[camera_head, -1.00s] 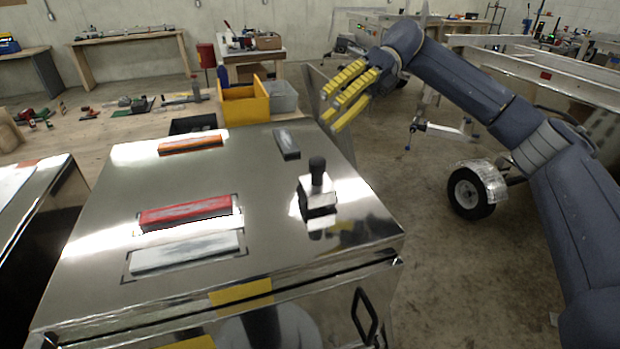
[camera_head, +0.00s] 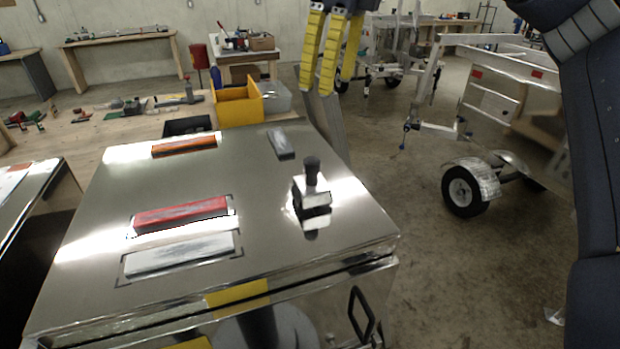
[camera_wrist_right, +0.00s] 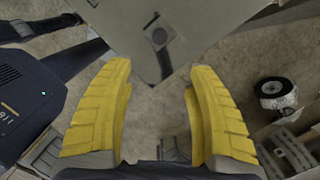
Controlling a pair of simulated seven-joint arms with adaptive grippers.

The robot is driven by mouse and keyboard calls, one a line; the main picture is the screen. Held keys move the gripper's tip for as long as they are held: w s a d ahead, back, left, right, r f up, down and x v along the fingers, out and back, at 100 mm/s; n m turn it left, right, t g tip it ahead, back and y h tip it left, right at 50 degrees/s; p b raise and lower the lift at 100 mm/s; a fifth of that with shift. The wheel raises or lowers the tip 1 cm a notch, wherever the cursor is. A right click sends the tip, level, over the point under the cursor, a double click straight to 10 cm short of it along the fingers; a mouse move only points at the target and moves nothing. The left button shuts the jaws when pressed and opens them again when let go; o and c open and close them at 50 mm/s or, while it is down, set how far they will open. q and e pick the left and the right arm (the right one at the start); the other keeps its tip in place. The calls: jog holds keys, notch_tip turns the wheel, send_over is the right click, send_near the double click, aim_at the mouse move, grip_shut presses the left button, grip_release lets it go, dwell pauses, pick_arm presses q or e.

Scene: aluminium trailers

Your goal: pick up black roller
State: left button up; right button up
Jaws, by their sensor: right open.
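A small upright tool with a black knob (camera_head: 312,170) on a shiny metal block stands near the right edge of the polished metal box top (camera_head: 260,235). It is the likeliest black roller, though I cannot see a roller shape clearly. It also shows as a dark round knob (camera_wrist_right: 159,37) in the right wrist view, beyond the fingertips. My right gripper (camera_head: 325,88) has yellow fingers, open and empty, pointing down behind the box's far right corner. In the right wrist view its fingers (camera_wrist_right: 160,75) are wide apart. My left gripper is not in view.
On the box top lie a red bar (camera_head: 180,212), a white bar (camera_head: 180,255), an orange bar (camera_head: 184,145) and a dark grey bar (camera_head: 281,144). A yellow bin (camera_head: 238,103) stands behind. A trailer wheel (camera_head: 463,191) is at right, over open floor.

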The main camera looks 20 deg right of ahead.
aim_at(312, 159)
jog(key=f, duration=0.5)
jog(key=w+a+f, duration=0.1)
jog(key=f, duration=0.5)
jog(key=w+a+f, duration=0.1)
jog(key=f, duration=0.4)
jog(key=shift+f, duration=0.2)
jog(key=shift+c, duration=0.5)
grip_shut()
